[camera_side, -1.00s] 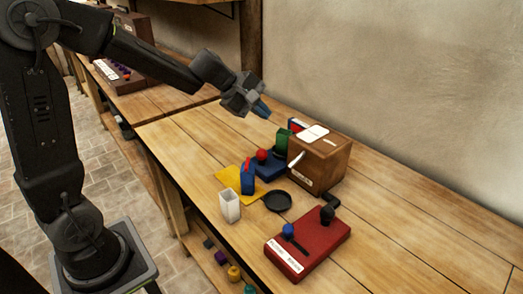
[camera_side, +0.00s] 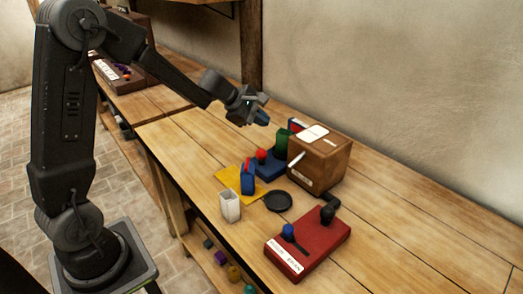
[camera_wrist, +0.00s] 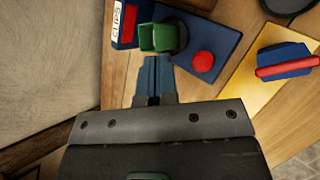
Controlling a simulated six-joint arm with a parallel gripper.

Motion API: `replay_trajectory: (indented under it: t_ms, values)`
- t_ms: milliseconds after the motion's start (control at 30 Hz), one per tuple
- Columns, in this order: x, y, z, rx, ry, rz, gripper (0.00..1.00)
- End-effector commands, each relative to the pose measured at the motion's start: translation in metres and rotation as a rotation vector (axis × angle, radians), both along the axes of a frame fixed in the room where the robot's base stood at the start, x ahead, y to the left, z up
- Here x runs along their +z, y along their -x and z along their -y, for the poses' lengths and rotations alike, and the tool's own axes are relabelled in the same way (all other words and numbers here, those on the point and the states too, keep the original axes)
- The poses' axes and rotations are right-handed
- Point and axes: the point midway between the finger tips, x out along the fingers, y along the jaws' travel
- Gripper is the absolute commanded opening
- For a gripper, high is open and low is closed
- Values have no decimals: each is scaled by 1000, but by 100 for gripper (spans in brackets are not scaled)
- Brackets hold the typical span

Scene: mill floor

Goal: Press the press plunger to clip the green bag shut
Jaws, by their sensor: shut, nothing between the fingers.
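The green bag (camera_side: 282,141) stands at the back of the blue press base (camera_side: 270,167). The red round plunger (camera_side: 262,155) sits on the base in front of the bag. In the wrist view the green bag (camera_wrist: 158,38) is just beyond my fingertips, and the red plunger (camera_wrist: 203,63) lies to their right on the blue base (camera_wrist: 222,43). My gripper (camera_side: 263,119) is shut and empty, above and left of the bag in the side view. Its blue fingers also show in the wrist view (camera_wrist: 152,78). The bag's lower part is partly hidden.
A wooden box (camera_side: 330,165) stands right of the press. A box labelled CLIPS (camera_wrist: 125,28) is left of the bag. A blue bag with a red clip (camera_side: 247,180) is on a yellow mat (camera_side: 229,175). A white cup (camera_side: 230,206), black dish (camera_side: 278,201) and red lever box (camera_side: 318,240) are nearer.

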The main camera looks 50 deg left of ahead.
Motion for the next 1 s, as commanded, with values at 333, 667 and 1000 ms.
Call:
replay_trajectory:
  t_ms: [333,667,1000]
  values:
    - [-48,0,1,-1,1,-4,0]
    - [-67,1,0,0,-2,-1,0]
    - [-67,0,0,0,-2,-1,0]
